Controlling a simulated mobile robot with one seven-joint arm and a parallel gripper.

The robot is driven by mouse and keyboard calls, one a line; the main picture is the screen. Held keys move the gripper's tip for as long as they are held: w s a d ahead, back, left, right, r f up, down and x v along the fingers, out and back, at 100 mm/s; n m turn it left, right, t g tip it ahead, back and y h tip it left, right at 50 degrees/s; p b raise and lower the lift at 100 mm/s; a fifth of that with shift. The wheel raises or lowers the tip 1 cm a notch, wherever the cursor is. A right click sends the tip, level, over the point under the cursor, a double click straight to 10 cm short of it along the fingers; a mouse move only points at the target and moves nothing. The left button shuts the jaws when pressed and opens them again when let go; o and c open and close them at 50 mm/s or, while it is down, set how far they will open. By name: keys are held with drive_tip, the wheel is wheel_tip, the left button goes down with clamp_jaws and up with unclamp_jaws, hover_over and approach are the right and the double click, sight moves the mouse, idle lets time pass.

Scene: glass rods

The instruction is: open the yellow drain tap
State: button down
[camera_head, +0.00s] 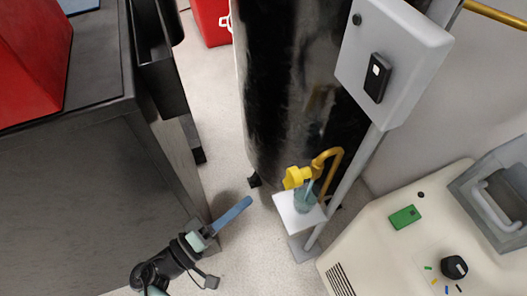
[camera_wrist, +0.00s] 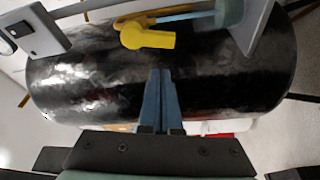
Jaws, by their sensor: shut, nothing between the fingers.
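The yellow drain tap (camera_head: 295,178) sits low on the front of the black tank (camera_head: 290,90), on a brass-coloured bent pipe (camera_head: 334,158). In the wrist view the tap (camera_wrist: 148,38) is a yellow lever near the top middle. My gripper (camera_head: 249,200) is to the lower left of the tap in the head view, apart from it. In the wrist view its blue fingers (camera_wrist: 162,72) are together with nothing between them, and point towards the black tank just below the tap in the picture.
A grey control box (camera_head: 395,50) is on a post above. A cream machine (camera_head: 370,250) stands at right, a dark bench (camera_head: 90,170) at left.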

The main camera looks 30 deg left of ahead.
sight(284, 180)
drive_tip(key=b+x, duration=0.1)
drive_tip(key=x, duration=0.9)
drive_tip(key=shift+s+d+f+n+g+p, duration=0.2)
drive_tip(key=shift+s+d+n+p, duration=0.15)
drive_tip(key=shift+n, duration=0.25)
drive_tip(key=shift+s+d+f+n+g+p, duration=0.2)
drive_tip(key=shift+d+n+p, duration=0.1)
drive_tip(key=shift+n+p, duration=0.25)
drive_tip(key=shift+a, duration=0.1)
